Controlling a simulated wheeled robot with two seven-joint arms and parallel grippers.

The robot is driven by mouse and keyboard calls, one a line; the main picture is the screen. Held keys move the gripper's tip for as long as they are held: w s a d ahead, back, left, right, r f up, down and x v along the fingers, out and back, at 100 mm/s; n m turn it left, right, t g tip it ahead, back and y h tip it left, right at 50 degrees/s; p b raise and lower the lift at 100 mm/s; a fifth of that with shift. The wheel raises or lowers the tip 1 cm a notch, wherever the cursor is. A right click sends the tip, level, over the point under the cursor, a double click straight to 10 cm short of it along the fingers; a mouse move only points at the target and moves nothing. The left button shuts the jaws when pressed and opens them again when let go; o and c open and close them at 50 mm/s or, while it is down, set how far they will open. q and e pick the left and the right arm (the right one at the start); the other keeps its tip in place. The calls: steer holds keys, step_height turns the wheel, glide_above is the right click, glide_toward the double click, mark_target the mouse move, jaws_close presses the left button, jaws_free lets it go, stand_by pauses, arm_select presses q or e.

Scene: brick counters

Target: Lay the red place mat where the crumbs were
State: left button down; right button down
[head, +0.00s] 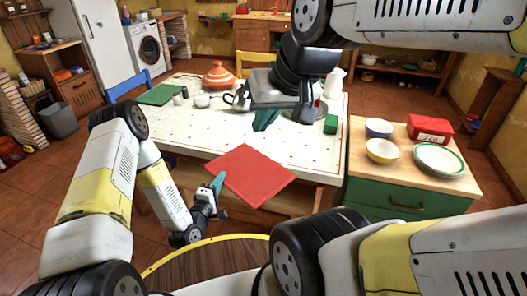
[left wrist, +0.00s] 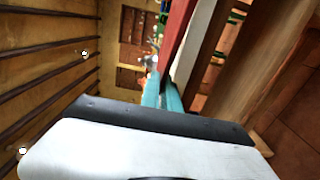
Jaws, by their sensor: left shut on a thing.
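The red place mat (head: 251,174) is flat and roughly level at the near edge of the dining table (head: 188,122), its near corner reaching out past that edge. I cannot tell whether it touches the table. My left gripper (head: 218,182) is shut on the mat's left side. In the left wrist view the mat (left wrist: 177,30) shows edge-on by the teal fingers (left wrist: 165,92). My right gripper (head: 266,120) hangs over the table, beyond the mat; its finger gap is hidden. I cannot make out crumbs among the cloth's small red marks.
A green cloth (head: 161,94), an orange tagine (head: 218,74), a white bowl (head: 202,101) and a green box (head: 331,124) are on the table. The right counter holds a yellow bowl (head: 382,150), plates (head: 440,160) and a red tin (head: 430,129). The table's front left is clear.

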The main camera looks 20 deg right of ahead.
mark_target(250, 160)
arm_select(q)
steer(key=w+d, duration=0.3)
steer(key=d, duration=0.1)
steer(key=w+d+f, duration=0.1)
steer(key=w+d, duration=0.2)
steer(key=d, duration=0.1)
steer(key=w+d, duration=0.2)
steer(key=d, duration=0.2)
steer(key=shift+w+d+f, duration=0.2)
steer(key=shift+w+d, duration=0.15)
steer(key=shift+w, duration=0.05)
steer(key=shift+f, duration=1.75)
steer(key=shift+f, duration=0.15)
steer(key=c, duration=1.6)
jaws_free()
